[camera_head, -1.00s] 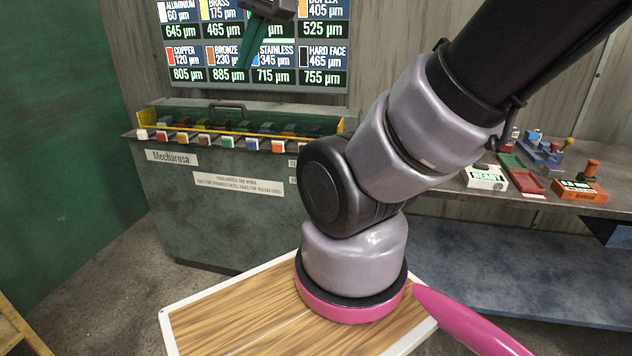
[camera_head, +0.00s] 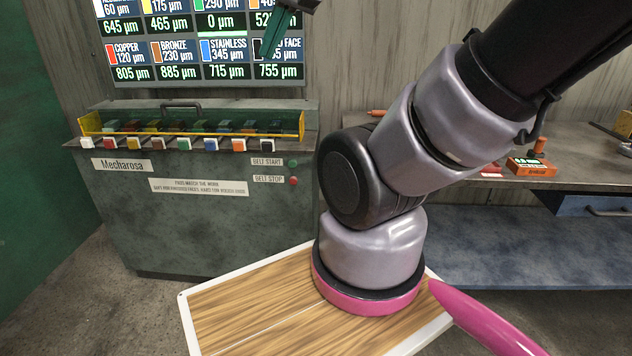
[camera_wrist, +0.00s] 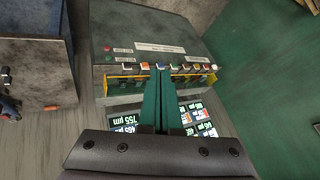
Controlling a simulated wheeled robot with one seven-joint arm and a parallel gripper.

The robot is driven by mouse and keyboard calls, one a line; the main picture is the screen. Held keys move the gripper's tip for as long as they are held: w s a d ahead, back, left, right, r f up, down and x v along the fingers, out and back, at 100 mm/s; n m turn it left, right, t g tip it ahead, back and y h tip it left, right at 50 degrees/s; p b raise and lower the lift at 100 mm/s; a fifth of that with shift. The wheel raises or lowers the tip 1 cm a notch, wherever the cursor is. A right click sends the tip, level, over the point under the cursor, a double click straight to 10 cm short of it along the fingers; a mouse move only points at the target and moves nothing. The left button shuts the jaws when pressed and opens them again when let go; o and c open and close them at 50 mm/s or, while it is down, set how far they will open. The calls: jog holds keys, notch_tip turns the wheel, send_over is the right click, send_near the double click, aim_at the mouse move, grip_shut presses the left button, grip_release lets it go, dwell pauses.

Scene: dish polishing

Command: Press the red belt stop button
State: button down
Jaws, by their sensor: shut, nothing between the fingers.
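The red belt stop button (camera_head: 294,181) is on the right side of the green-grey machine's front panel (camera_head: 220,215), beside its BELT STOP label (camera_head: 268,180). It is small and unobstructed in the head view. In the wrist view, which sees the machine upside down, the red button (camera_wrist: 107,48) is left of the fingers. My gripper (camera_head: 268,52) is high in front of the screen, well above the button and apart from it. Its dark green fingers (camera_wrist: 158,72) are together and empty.
A green belt start button (camera_head: 294,162) sits just above the red one. A row of coloured buttons (camera_head: 185,144) and a yellow guard (camera_head: 90,122) line the machine's top front. The screen (camera_head: 205,50) hangs behind. A workbench (camera_head: 470,150) stands right.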

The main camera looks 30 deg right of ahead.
jog(key=shift+d, duration=0.25)
jog(key=w+a+f+m+g+y, duration=0.2)
jog(key=w+f+m+y, duration=0.35)
jog(key=w+f, duration=0.4)
jog(key=w+a+f+m+g+y, duration=0.2)
jog(key=w+f+m+y, duration=0.35)
jog(key=w, duration=0.75)
jog(key=w+d+f+m+t, duration=0.55)
jog(key=w+f+m, duration=0.35)
jog(key=f, duration=0.4)
jog(key=d+f+m+t+h, duration=0.2)
jog(key=d+f+m, duration=0.3)
jog(key=f, duration=0.4)
jog(key=d+f+m+t+h, duration=0.3)
jog(key=f+m, duration=0.3)
jog(key=f, duration=0.4)
jog(key=d+f+m+t+h, duration=0.2)
jog(key=d+f+m+h, duration=0.3)
jog(key=f, duration=0.4)
jog(key=shift+s+d+f+m, duration=0.2)
jog(key=shift+d+f+m, duration=0.25)
jog(key=shift+d, duration=0.4)
jog(key=shift+w+r, duration=0.1)
